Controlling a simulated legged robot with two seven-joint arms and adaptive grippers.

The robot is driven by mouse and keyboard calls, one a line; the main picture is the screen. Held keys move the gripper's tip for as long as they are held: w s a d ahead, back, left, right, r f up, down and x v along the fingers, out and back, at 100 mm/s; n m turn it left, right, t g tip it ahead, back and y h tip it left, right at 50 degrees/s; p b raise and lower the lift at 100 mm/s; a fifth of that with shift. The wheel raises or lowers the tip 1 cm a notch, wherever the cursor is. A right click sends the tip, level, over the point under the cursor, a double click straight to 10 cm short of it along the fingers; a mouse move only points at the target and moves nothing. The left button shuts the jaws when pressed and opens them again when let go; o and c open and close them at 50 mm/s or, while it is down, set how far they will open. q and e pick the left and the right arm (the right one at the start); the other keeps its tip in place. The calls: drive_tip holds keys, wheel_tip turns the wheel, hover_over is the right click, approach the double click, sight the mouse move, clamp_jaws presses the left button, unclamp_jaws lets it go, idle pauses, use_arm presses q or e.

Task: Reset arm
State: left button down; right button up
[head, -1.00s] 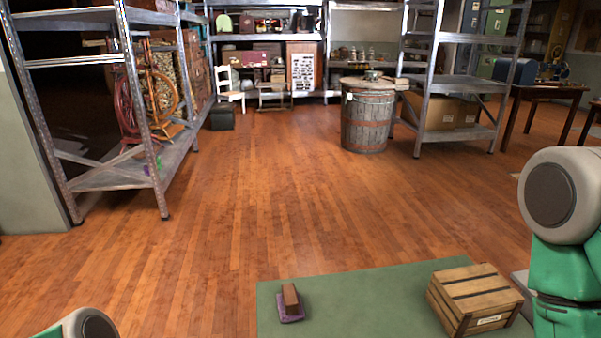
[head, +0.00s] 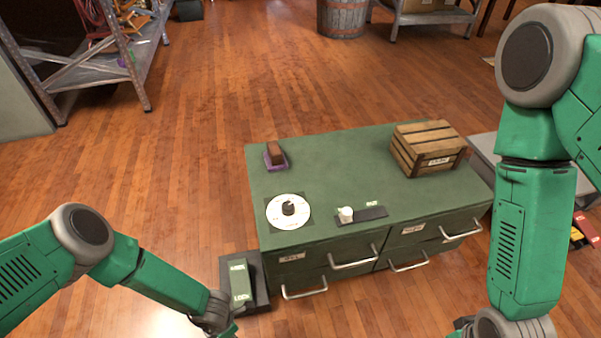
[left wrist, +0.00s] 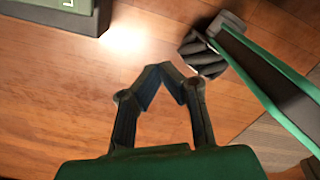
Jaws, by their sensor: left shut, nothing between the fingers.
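My left arm comes in from the left in the head view, and its gripper is cut off at the bottom edge. In the left wrist view my left gripper (left wrist: 163,72) points over the bare wooden floor. Its fingertips meet and nothing is between them. My right arm hangs down at the right of the head view. Its gripper is below the picture's bottom edge, so its fingers are hidden.
A green drawer cabinet (head: 335,170) stands ahead. On it are a wooden crate (head: 427,148), a brown block on a purple base (head: 275,155), a white disc (head: 288,211) and a small white item (head: 346,214). A dark box (head: 243,282) stands left of it. Floor is open at left.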

use_arm(q)
drive_tip(key=s+a+r+m+p, duration=0.2)
drive_tip(key=s+r+m+p, duration=0.1)
drive_tip(key=r+m, duration=0.6)
drive_tip(key=s+a+r+m+p, duration=0.3)
drive_tip(key=r+m, duration=0.6)
drive_tip(key=r, duration=0.6)
drive_tip(key=s+a+r+m+p, duration=0.3)
drive_tip(key=s+r+m, duration=0.2)
drive_tip(key=r+m, duration=0.4)
wheel_tip(320, 180, up, 4)
drive_tip(key=shift+s+f+t, duration=0.15)
drive_tip(key=shift+s+t, duration=0.1)
drive_tip(key=shift+t, duration=0.05)
